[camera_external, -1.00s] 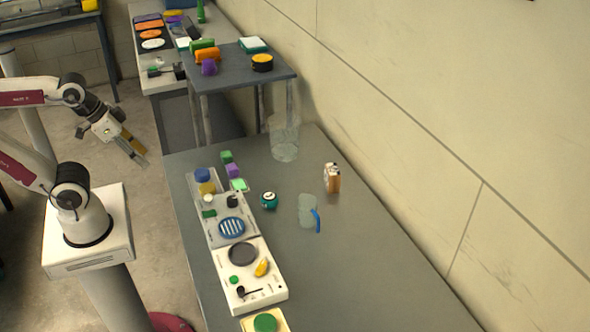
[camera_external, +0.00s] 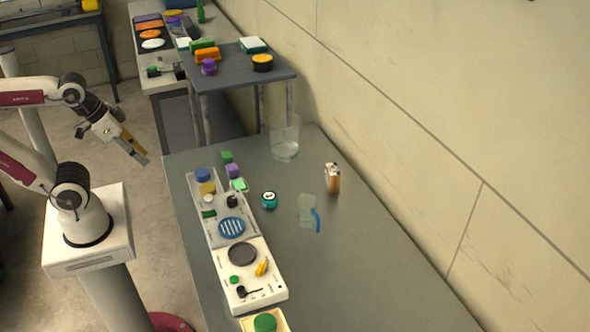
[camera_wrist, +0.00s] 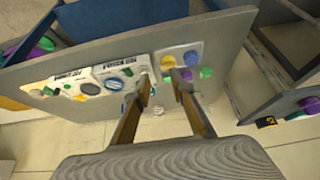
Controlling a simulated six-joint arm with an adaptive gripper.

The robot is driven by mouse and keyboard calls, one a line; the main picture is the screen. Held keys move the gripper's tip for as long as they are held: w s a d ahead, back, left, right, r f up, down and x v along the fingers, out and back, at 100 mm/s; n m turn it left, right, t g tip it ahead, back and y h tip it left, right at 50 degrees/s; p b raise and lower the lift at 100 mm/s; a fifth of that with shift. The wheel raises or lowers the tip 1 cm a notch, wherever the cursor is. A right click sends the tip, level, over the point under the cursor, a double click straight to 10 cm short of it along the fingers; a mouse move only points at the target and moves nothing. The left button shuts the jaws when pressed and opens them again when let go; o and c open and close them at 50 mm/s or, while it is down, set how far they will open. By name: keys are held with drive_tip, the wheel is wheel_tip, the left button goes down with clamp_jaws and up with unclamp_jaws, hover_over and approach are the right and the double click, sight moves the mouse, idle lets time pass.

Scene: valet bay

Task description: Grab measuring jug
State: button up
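The measuring jug (camera_external: 307,212) is a clear jug with a blue handle. It stands upright on the grey table, right of the white trays, in the external view. My gripper (camera_external: 140,156) is off the table's left side, well away from the jug, pointing down and to the right. In the wrist view my gripper (camera_wrist: 163,84) shows two fingers spread apart with nothing between them. I cannot pick out the jug surely in the wrist view.
White trays (camera_external: 272,291) with several small items line the table's left edge. A teal round item (camera_external: 269,200), an orange-brown container (camera_external: 332,178) and a large clear vessel (camera_external: 284,150) stand near the jug. A raised shelf (camera_external: 225,74) is behind. The wall bounds the right.

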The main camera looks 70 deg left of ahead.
drive_tip(key=shift+w, duration=0.1)
idle(0.3)
drive_tip(key=w+a+r+t+y, duration=0.15)
drive_tip(key=w+a, duration=0.35)
drive_tip(key=w, duration=0.8)
drive_tip(key=w+a+t+y, duration=0.1)
drive_tip(key=w+a+t, duration=0.3)
drive_tip(key=w, duration=0.8)
drive_tip(key=m+t+h, duration=0.2)
drive_tip(key=m+h, duration=0.3)
drive_tip(key=h, duration=0.2)
approach(285, 140)
wheel_tip(285, 140, down, 3)
drive_tip(key=w, duration=0.2)
drive_tip(key=shift+w+d+f+g+h, duration=0.2)
drive_tip(key=shift+f+g+h, duration=0.05)
drive_tip(key=shift+f, duration=0.25)
drive_tip(key=shift+w, duration=0.1)
drive_tip(key=shift+x, duration=1.3)
